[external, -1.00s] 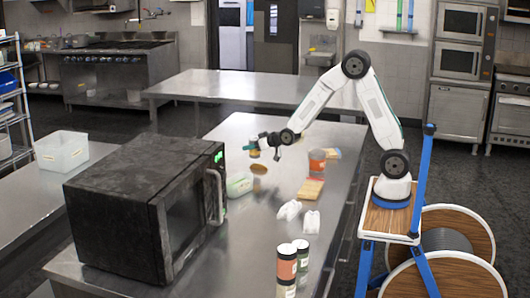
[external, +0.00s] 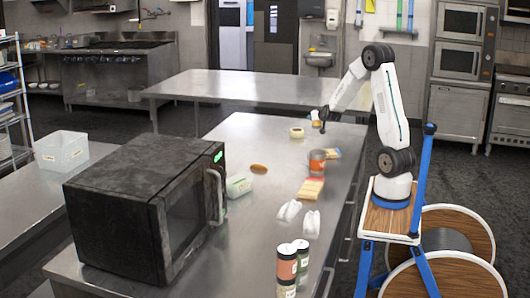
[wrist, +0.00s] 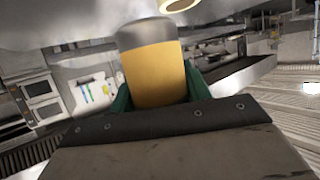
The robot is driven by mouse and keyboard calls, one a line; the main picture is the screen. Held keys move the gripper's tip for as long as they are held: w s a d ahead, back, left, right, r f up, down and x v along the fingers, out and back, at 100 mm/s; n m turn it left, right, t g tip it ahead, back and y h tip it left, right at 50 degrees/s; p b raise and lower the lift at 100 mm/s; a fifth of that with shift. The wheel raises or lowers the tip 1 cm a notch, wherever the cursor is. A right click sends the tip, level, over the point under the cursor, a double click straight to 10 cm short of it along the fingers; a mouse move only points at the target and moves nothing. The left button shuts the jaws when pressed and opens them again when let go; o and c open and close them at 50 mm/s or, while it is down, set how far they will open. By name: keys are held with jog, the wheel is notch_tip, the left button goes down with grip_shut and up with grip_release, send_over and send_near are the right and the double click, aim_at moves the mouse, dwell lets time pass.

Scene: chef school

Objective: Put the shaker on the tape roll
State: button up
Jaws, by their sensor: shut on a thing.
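The shaker (wrist: 152,72), with a yellow-orange body and grey cap, fills the middle of the wrist view. My gripper (wrist: 157,95) is shut on it, a green finger on each side. In the external view my gripper (external: 317,118) is small, above the far end of the steel table, and the shaker in it is hard to make out. The tape roll (external: 297,132), a pale yellow ring, lies on the table just left of my gripper. In the wrist view a yellowish ring, apparently the tape roll (wrist: 186,5), is cut off at the top edge, apart from the shaker.
An orange-labelled can (external: 317,164), packets (external: 311,190), white items (external: 288,210), jars (external: 287,265), a brown oval item (external: 259,169) and a pale container (external: 239,187) stand nearer on the table. A black microwave (external: 130,200) takes up the near left. Table around the tape roll is clear.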

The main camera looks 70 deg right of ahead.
jog(key=shift+d+f, duration=0.1)
jog(key=shift+f, duration=0.05)
jog(key=w+d, duration=0.3)
jog(key=w, duration=0.1)
jog(key=w+d+f, duration=0.1)
jog(key=w+d, duration=0.2)
jog(key=w, duration=0.1)
jog(key=w+d, duration=0.2)
jog(key=w, duration=0.2)
jog(key=shift+w+d+f, duration=0.2)
jog(key=shift+w+d, duration=0.05)
jog(key=shift+d, duration=0.15)
jog(key=shift+w+d+f, duration=0.1)
jog(key=shift+w+f, duration=0.05)
jog(key=shift+f, duration=1.6)
jog(key=shift+f, duration=0.1)
jog(key=o, duration=1.1)
jog(key=shift+f, duration=0.1)
